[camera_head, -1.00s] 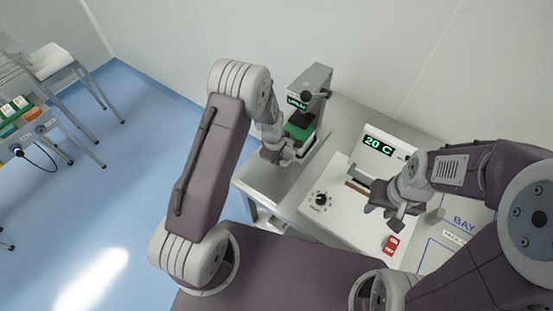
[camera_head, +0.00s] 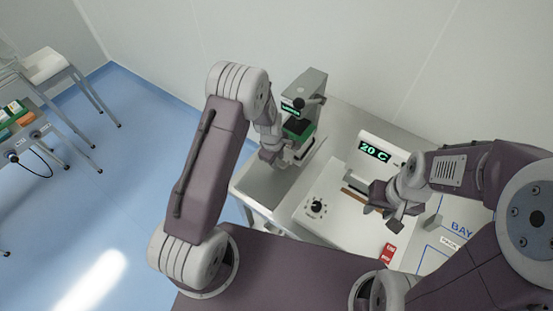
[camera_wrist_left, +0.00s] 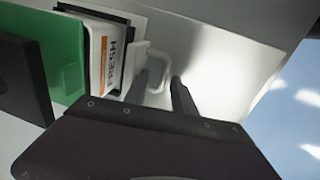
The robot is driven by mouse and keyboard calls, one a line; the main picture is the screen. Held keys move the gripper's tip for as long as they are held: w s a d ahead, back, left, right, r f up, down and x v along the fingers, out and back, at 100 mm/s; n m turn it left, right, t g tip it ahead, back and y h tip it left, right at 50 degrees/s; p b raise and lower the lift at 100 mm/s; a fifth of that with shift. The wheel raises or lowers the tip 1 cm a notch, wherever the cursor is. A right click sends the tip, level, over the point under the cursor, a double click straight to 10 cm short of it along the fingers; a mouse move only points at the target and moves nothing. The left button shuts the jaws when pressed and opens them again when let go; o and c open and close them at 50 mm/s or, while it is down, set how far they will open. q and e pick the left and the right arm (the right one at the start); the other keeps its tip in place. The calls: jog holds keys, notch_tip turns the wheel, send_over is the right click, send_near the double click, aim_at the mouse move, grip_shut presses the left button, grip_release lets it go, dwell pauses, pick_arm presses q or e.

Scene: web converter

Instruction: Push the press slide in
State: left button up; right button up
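The press (camera_head: 308,88) is a grey upright machine with a small green display, standing at the back left of the table. A green part (camera_head: 300,130) is at its base and also shows in the left wrist view (camera_wrist_left: 62,55). Beside it in that view is a white piece with an orange stripe marked "FRESH" (camera_wrist_left: 105,55) and a pale loop handle (camera_wrist_left: 158,62). My left gripper (camera_wrist_left: 161,80) has its two fingers apart, close to the handle; contact is unclear. My right gripper (camera_head: 385,205) hangs over the white unit at the right; its fingers are not clear.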

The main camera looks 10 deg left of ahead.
pick_arm(q)
jog(key=shift+r, duration=0.3)
notch_tip(320, 180, up, 8)
jog(key=s+b, duration=0.1)
jog(key=shift+s+a+r+b, duration=0.15)
jog(key=shift+s+a+b, duration=0.05)
jog(key=shift+a+b, duration=0.1)
